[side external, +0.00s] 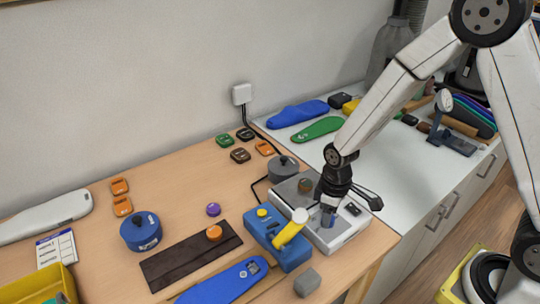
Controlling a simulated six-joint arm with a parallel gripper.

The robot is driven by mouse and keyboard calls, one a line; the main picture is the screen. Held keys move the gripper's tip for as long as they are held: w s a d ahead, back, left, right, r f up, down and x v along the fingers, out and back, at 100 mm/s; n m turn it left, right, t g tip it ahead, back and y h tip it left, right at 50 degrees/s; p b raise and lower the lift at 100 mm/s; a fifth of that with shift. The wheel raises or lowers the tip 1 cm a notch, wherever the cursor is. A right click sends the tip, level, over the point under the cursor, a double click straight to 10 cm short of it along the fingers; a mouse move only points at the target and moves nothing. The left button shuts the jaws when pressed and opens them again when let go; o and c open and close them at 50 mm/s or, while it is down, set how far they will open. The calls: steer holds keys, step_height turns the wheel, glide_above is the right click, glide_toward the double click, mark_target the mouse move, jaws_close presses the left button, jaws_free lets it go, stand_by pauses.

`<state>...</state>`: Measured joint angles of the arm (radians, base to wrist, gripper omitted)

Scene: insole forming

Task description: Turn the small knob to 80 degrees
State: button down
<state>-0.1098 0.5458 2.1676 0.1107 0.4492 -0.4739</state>
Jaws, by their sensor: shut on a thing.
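A white and grey box-shaped device (335,239) stands at the right end of the wooden table. My gripper (328,221) points down onto the top of its front part and is shut at a small knob there. The knob itself is mostly hidden by the fingers, so its angle cannot be read. A black switch or small display (353,209) is on the top to the right of my gripper.
A blue device with a yellow lever (292,229) stands close to the left of my gripper. A grey round pot (283,169) is behind.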

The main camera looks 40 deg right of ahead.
steer(key=shift+n, duration=1.2)
steer(key=shift+c, duration=1.2)
jaws_free()
steer(key=shift+w+d+r, duration=0.1)
steer(key=shift+r, duration=1.9)
steer(key=shift+w+d+r, duration=0.1)
steer(key=shift+r, duration=1.85)
